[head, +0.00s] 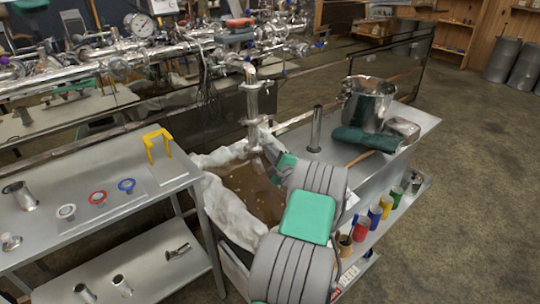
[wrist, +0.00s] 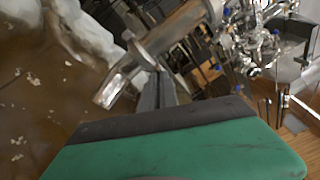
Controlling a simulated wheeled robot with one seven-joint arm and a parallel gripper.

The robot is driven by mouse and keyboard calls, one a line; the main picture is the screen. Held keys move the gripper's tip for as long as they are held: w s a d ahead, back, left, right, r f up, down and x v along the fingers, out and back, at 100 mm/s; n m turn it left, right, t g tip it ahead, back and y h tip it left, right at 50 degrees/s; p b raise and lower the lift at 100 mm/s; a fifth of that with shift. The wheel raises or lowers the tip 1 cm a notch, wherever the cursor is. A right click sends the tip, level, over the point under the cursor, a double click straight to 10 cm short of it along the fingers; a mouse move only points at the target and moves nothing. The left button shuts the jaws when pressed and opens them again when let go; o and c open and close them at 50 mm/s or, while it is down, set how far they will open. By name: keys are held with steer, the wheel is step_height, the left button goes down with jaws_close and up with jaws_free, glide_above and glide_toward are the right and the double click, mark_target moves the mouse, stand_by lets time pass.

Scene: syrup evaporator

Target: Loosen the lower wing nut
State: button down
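The vertical steel pipe (head: 253,102) hangs from the pipework over a tub. It has clamp bands near its top and lower down; the lower clamp (head: 253,122) is small here, and I cannot make out its wing nut. My gripper (head: 268,150) is beside the pipe's lower end, on its right; my arm hides part of it. In the wrist view, the pipe's open end (wrist: 112,88) is at upper left, tilted in the picture. My gripper's grey fingers (wrist: 157,92) point up right of it, foreshortened and narrow. Nothing is visible between them, and their opening is unclear.
The tub (head: 226,222) with a white crumpled liner holds brown liquid below the pipe. A steel table (head: 110,195) stands left with a yellow handle (head: 156,144) and rings. A right bench (head: 418,119) carries a steel pot (head: 367,98) and a dark green cloth (head: 365,139).

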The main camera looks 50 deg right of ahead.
steer(key=n+b, duration=0.7)
steer(key=b, duration=0.1)
steer(key=n+b, duration=0.6)
steer(key=b, duration=0.3)
steer(key=n+b, duration=0.7)
steer(key=b, duration=0.1)
steer(key=shift+d+f+n+b, duration=0.1)
steer(key=shift+f+n+b, duration=0.2)
steer(key=shift+f+b, duration=0.1)
steer(key=shift+r, duration=0.1)
steer(key=c, duration=1.6)
jaws_free()
steer(key=shift+s, duration=0.15)
steer(key=p+v, duration=0.1)
steer(key=v, duration=0.6)
steer(key=shift+s, duration=0.3)
